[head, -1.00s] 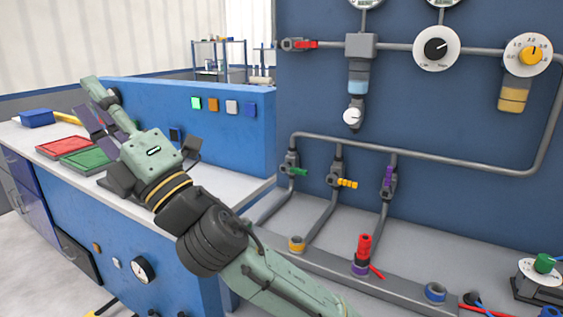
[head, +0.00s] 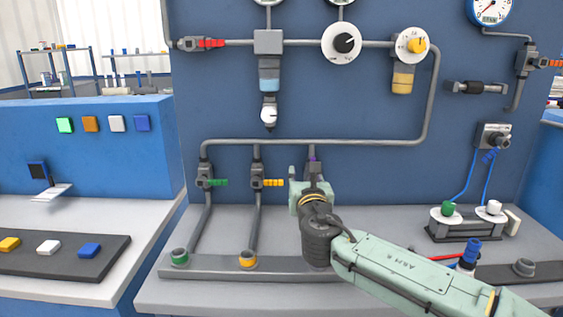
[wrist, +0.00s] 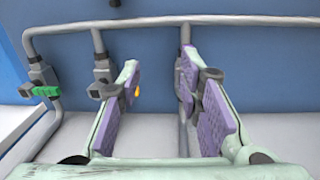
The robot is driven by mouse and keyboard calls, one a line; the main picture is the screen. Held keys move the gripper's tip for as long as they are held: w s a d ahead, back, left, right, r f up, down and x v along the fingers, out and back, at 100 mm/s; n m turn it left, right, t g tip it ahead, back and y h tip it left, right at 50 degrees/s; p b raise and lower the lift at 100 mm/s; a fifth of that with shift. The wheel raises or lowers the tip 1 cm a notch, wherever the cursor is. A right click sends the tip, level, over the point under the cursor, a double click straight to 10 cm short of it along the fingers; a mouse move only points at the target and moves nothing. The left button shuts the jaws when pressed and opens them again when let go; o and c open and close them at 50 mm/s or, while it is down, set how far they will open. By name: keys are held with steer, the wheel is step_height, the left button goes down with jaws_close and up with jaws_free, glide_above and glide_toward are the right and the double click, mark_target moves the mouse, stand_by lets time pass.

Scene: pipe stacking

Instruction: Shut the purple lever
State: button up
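The purple lever (head: 312,158) is on the third valve of the lower pipe. Only a bit of purple shows above my gripper (head: 313,174) in the head view; the rest of the valve is hidden behind it. In the wrist view my gripper (wrist: 160,65) is open, with its two purple-padded fingers spread and nothing visible between them. The pipe to the third valve runs down behind the right finger. That finger hides the valve, and I cannot tell its purple pad from the lever or whether they touch.
The green lever (head: 217,182) and yellow lever (head: 273,183) sit on neighbouring valves to the left, both horizontal. The yellow lever (wrist: 136,91) shows just beside the left finger in the wrist view. A blue panel stands behind the pipes.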

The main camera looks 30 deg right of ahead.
steer(key=shift+g+h, duration=0.4)
steer(key=shift+h, duration=0.1)
steer(key=w+d+p, duration=0.1)
steer(key=w+d, duration=0.4)
steer(key=w+d+p, duration=0.1)
steer(key=w+d, duration=0.1)
steer(key=d, duration=0.1)
steer(key=shift+w+d+f+p, duration=0.2)
steer(key=shift+f+p, duration=0.15)
steer(key=shift+c, duration=0.5)
jaws_close()
